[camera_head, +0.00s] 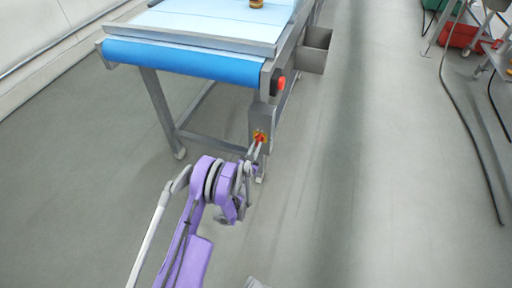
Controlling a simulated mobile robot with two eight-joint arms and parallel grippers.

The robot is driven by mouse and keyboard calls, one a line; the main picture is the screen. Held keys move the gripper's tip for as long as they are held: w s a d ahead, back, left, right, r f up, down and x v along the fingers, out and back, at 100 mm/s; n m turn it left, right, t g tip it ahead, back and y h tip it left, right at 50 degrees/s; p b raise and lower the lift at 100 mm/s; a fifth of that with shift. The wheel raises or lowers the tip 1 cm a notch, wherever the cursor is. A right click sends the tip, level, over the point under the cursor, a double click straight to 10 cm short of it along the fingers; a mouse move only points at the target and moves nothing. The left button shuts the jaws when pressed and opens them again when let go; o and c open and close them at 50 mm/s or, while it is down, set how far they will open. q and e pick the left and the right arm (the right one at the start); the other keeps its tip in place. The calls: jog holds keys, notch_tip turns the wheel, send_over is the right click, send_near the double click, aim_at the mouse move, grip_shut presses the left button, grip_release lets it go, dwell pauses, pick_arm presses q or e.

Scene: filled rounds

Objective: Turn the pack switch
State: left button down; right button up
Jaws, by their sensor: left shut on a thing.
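The pack switch (261,136) is a small red and yellow rotary knob on a grey box (261,116) on the conveyor's near right leg. My left gripper (256,149), on a purple arm from the bottom left, reaches up to the switch. Its fingers are shut on the knob and hide its lower part. The knob's exact angle is too small to read.
The conveyor has a blue belt end (185,61) and a red button (281,84) above the switch box. A grey bin (313,51) hangs on its right side. A small brown item (257,4) is on the belt. The floor to the right is clear up to a dark hose (468,120).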

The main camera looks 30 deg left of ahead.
pick_arm(q)
jog(key=shift+n, duration=1.1)
jog(key=c, duration=0.9)
grip_release()
jog(key=shift+w, duration=0.1)
jog(key=shift+o, duration=0.2)
